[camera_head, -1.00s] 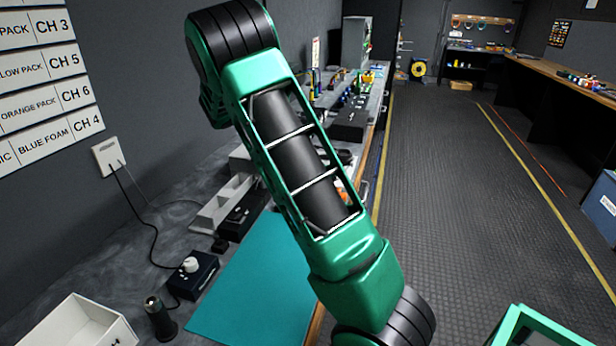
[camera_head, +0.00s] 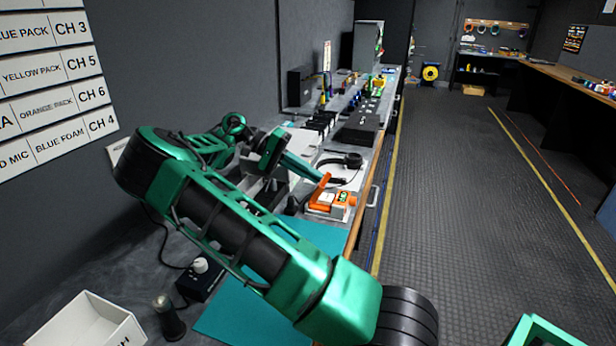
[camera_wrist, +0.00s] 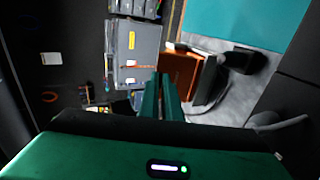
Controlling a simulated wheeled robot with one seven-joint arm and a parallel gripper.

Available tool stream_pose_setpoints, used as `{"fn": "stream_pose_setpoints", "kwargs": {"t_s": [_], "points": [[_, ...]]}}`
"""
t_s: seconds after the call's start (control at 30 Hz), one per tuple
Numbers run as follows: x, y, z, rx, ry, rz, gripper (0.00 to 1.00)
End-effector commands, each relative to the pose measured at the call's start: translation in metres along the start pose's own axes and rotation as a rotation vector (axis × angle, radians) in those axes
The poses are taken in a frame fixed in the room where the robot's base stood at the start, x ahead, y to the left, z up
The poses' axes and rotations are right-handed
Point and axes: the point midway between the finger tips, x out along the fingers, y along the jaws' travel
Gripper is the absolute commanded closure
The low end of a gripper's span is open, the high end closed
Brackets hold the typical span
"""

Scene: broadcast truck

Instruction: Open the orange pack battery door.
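The orange pack (camera_head: 330,206) lies on the bench near its right edge in the head view, with a pale body and an orange frame. An orange flap-like part (camera_head: 319,187) stands up at its left side, by my fingertips; whether this is the battery door is hard to tell. My gripper (camera_head: 314,174) reaches over the bench from the left, its green fingers pointing down at the pack. In the wrist view the fingers (camera_wrist: 160,78) are nearly together with nothing visible between them. An orange-brown surface (camera_wrist: 180,72) shows just right of them; contact cannot be told.
Headphones (camera_head: 345,160) lie on the bench behind the pack. A teal mat (camera_head: 235,318), a knob box (camera_head: 200,277) and a white bin (camera_head: 85,325) are nearer. Dark equipment (camera_head: 362,128) stands farther back.

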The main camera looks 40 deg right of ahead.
Motion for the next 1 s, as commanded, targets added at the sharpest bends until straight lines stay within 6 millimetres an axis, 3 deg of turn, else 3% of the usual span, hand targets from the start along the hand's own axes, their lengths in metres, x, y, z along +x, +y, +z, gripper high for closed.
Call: {"fn": "stream_pose_setpoints", "kwargs": {"t_s": [0.77, 0.8, 0.87, 1.0], "points": [[-0.0023, -0.0028, 0.0002, -0.003, -0.001, 0.046, 1.0], [-0.0023, -0.0028, 0.0002, -0.003, -0.001, 0.046, 0.89], [-0.0022, -0.0027, 0.0001, -0.003, -0.001, 0.046, 0.77], [-0.0022, -0.0025, 0.0001, -0.002, -0.001, 0.046, 0.77]]}}
